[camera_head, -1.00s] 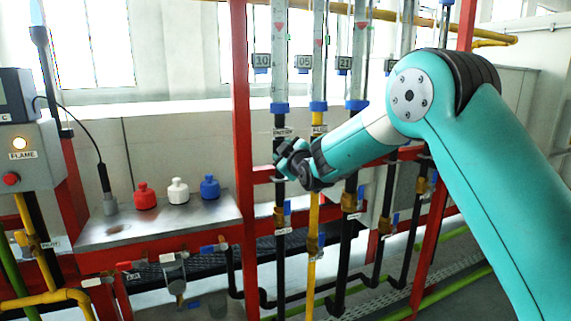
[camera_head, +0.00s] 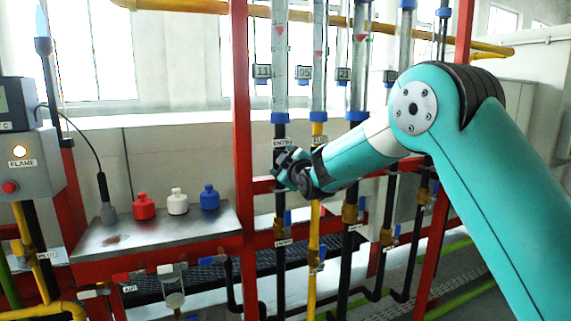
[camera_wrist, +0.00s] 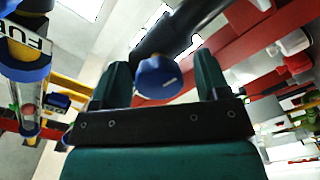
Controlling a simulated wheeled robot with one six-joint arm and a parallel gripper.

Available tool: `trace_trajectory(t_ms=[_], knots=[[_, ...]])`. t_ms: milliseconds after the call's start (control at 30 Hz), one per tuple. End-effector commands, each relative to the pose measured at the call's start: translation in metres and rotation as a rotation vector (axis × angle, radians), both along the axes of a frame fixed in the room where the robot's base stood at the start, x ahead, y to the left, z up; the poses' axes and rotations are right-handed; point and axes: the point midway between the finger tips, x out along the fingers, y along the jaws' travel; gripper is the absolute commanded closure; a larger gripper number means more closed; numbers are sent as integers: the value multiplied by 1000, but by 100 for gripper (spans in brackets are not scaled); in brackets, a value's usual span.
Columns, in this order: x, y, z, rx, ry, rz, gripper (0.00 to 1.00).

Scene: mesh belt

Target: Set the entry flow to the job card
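The entry flow tube (camera_head: 279,60) is the leftmost clear vertical tube, with a plate reading 11 (camera_head: 262,72) beside it. An ENTRY label (camera_head: 281,142) sits on the black pipe below its blue collar. My gripper (camera_head: 286,170) is just below that label, in front of the pipe. In the wrist view a round blue knob (camera_wrist: 159,78) on a black stem lies between the two fingers of my gripper (camera_wrist: 162,72). Gaps show on both sides of the knob, so the fingers look open around it. I cannot make out a job card.
Neighbouring tubes have plates reading 05 (camera_head: 303,73) and 21 (camera_head: 343,74). A red post (camera_head: 241,120) stands left of the entry pipe. Red (camera_head: 143,207), white (camera_head: 177,202) and blue (camera_head: 209,197) bottles stand on a metal shelf (camera_head: 150,236). A FLAME box (camera_head: 30,165) is at the far left.

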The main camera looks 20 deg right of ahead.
Motion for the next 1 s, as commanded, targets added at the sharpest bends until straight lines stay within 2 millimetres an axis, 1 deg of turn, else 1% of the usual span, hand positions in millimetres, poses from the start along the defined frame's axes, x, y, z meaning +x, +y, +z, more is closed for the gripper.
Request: trace_trajectory(t_ms=[167, 267, 333, 467, 600, 800, 900, 1000], knots=[[-1, 0, 0, 0, 0, 0, 31], [-9, -1, -1, 0, -1, 0, 31], [-19, -3, -1, 0, 0, 0, 31], [-48, -6, -2, 1, -1, 0, 31], [-85, -11, -2, 1, -2, 1, 31], [-133, -18, -2, 0, -1, 0, 31], [-151, -20, -1, 0, -3, 0, 31], [-163, -22, 0, 0, -1, 0, 31]])
